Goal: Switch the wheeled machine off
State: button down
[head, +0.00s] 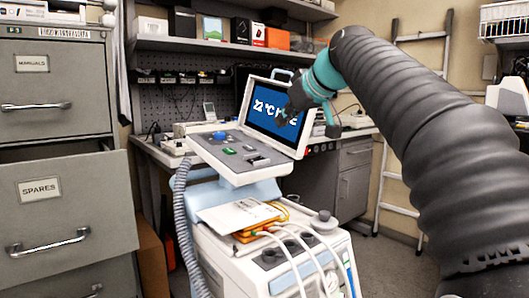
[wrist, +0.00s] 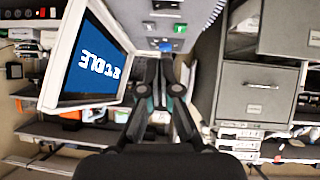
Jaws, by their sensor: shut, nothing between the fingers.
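The wheeled machine (head: 280,257) stands in the middle of the head view, with a white body and a tilted grey control panel (head: 236,158). A blue knob (head: 219,135) and a green button (head: 229,151) show on the panel. Its screen (head: 258,105) is lit blue with large white text, partly hidden by my gripper. My gripper (head: 285,114) is in front of the screen, its fingers shut and empty. In the wrist view the fingertips (wrist: 160,62) point toward the panel edge, with the screen (wrist: 96,68) at left and a green button (wrist: 180,28) above. I cannot tell whether they touch anything.
A filing cabinet (head: 60,88) with an open drawer (head: 75,203) stands at left. A clipboard with papers (head: 238,216) and several hoses lie on the machine's lower deck. A workbench and shelves (head: 220,46) are behind. A ladder (head: 393,120) leans at right.

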dwell(0.4)
send_near(257, 156)
jog(key=w, duration=0.1)
jog(key=w+a, duration=0.1)
jog(key=a, duration=0.1)
jog(key=shift+w+r, duration=0.25)
jog(key=shift+w, duration=0.15)
jog(key=f, duration=0.1)
jog(key=w+f+b, duration=0.1)
jog(key=f, duration=0.1)
jog(key=shift+a, duration=0.2)
jog(key=shift+w+f, duration=0.1)
jog(key=shift+f, duration=0.45)
jog(key=shift+a, duration=0.1)
